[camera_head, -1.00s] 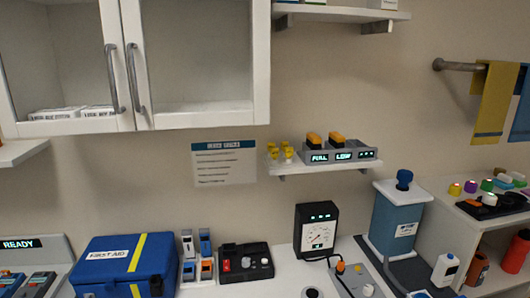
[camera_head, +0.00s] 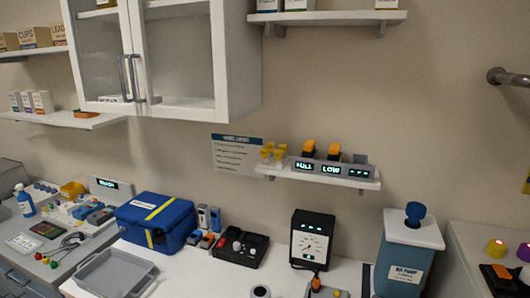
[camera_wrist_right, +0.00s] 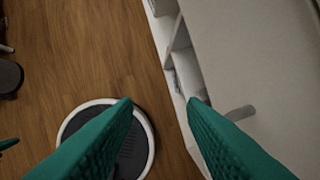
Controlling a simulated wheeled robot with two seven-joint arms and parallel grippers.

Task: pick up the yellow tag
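I cannot make out a yellow tag for certain. Several small yellow pieces (camera_head: 273,153) stand at the left end of the small wall shelf, too small to identify. A yellow item (camera_head: 72,188) also lies on the left counter, its shape unclear. My right gripper (camera_wrist_right: 161,102) shows in the right wrist view with two teal fingers spread apart and nothing between them. It is over the wood floor beside a white cabinet, away from these yellow things. My left gripper is in neither current view.
The small wall shelf (camera_head: 330,180) also carries a grey charger with orange-topped units. Below are a blue first-aid case (camera_head: 155,222), a black gauge box (camera_head: 312,240) and a blue container (camera_head: 402,262). A grey tray (camera_head: 115,272) lies at front left. A wall cabinet (camera_head: 235,60) hangs above.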

